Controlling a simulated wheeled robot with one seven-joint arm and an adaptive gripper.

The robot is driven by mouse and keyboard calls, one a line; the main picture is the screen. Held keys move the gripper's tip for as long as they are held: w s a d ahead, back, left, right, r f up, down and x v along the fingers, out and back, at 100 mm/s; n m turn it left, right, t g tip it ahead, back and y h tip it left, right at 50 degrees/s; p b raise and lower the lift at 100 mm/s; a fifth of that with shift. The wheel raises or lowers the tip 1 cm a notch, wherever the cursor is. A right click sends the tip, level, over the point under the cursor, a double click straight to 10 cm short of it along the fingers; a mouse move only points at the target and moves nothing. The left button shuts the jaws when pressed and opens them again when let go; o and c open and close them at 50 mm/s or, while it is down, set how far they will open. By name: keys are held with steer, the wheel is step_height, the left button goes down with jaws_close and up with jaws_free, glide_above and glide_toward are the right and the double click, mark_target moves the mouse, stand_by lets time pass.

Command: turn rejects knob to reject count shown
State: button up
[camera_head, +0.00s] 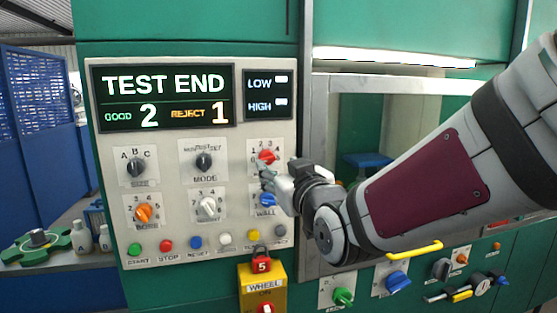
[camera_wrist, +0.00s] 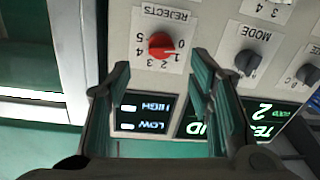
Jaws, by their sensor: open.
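The display (camera_head: 163,97) reads TEST END, GOOD 2, REJECT 1. The red rejects knob (camera_head: 268,157) sits on a white dial plate at the right of the panel, partly hidden by my gripper in the head view. In the wrist view the rejects knob (camera_wrist: 162,46) appears upside down, with numbers 0 to 5 around it and the label REJECTS. I cannot tell which number it points to. My gripper (camera_head: 266,172) is open and empty, just in front of the panel by the knob. In the wrist view its fingertips (camera_wrist: 162,70) are spread on either side of the knob's column, apart from it.
The black mode knob (camera_head: 204,161) is left of the rejects knob, and the blue wall knob (camera_head: 267,200) is just below it. A row of coloured buttons (camera_head: 196,242) runs along the bottom.

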mark_target(269, 160)
steer(key=x, duration=0.7)
steer(key=shift+s+p, duration=0.1)
steer(key=shift+p, duration=0.2)
steer(key=shift+f, duration=0.1)
steer(key=c, duration=1.1)
